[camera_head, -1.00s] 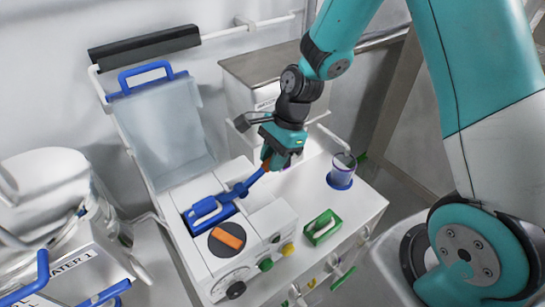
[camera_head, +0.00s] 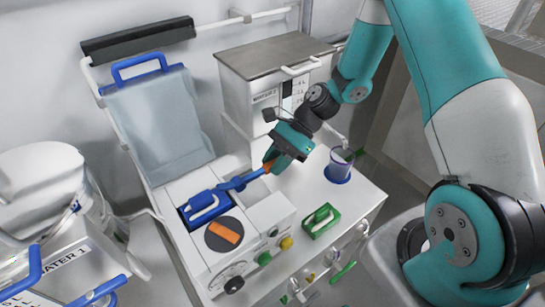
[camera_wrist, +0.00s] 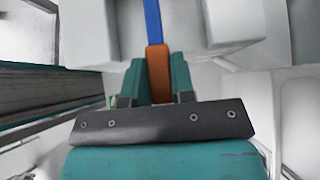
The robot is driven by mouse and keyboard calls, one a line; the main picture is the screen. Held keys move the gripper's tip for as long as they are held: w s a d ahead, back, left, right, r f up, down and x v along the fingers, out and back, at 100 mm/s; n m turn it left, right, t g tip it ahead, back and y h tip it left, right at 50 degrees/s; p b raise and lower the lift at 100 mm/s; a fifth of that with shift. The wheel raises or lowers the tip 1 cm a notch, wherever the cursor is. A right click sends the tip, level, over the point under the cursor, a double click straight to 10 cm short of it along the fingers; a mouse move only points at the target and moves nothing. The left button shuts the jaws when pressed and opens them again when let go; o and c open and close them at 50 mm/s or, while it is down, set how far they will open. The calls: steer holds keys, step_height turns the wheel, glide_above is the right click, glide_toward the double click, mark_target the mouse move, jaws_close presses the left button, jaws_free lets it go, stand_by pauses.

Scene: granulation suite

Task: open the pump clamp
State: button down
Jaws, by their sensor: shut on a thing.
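The pump clamp is a blue block (camera_head: 202,207) set in a recess on top of the white pump (camera_head: 262,222). A blue lever (camera_head: 238,182) runs from it up and to the right, ending in an orange grip. My gripper (camera_head: 271,163) is shut on that orange grip. In the wrist view the orange grip (camera_wrist: 158,72) sits between my two teal fingers, with the blue lever (camera_wrist: 152,22) running away from it toward the top edge. The fingers partly cover the grip in the head view.
An orange-topped dark knob (camera_head: 224,234) is in front of the clamp. A grey-lidded white cabinet (camera_head: 273,57) stands behind.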

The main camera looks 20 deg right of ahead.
step_height(320, 180, down, 3)
steer(key=y, duration=0.1)
steer(key=y+b, duration=0.1)
steer(key=shift+r+g+y, duration=0.2)
steer(key=shift+g+y, duration=0.1)
steer(key=shift+a+f+y+b, duration=0.15)
steer(key=shift+f+y+b, duration=0.25)
steer(key=shift+y, duration=0.2)
steer(key=c, duration=1)
jaws_free()
steer(key=shift+o, duration=0.2)
steer(key=p+v, duration=0.2)
steer(key=v, duration=1.5)
